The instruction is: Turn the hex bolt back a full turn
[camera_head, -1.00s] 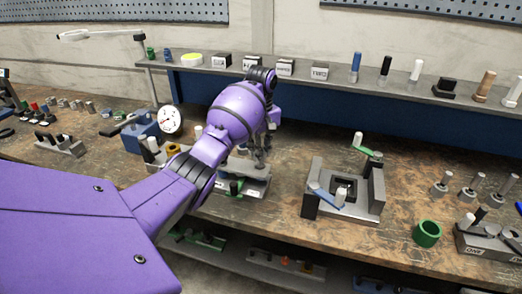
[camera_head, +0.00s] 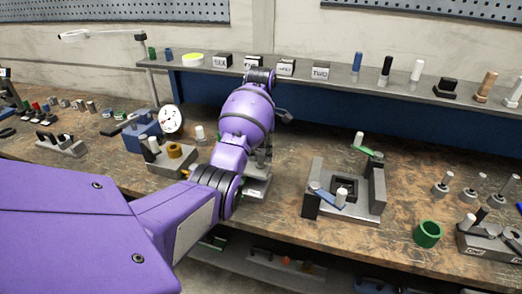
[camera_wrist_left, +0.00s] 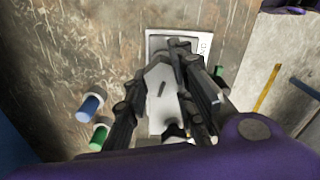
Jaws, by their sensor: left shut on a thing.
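My left gripper (camera_head: 262,162) points down over a small grey fixture block (camera_head: 258,187) on the bench, mostly hidden behind my purple wrist. In the left wrist view my dark fingers (camera_wrist_left: 168,100) are closed in around a pale grey piece over the fixture's light plate (camera_wrist_left: 157,42), which has dark lettering at its edge. The hex bolt itself is not clearly visible; the fingers cover the place where they grip. My right gripper is in neither view.
A fixture with green and blue levers (camera_head: 375,190) stands to the right. A dial gauge (camera_head: 171,119) and a block with a brass ring (camera_head: 174,152) are at the left. A shelf (camera_head: 330,82) runs along the back.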

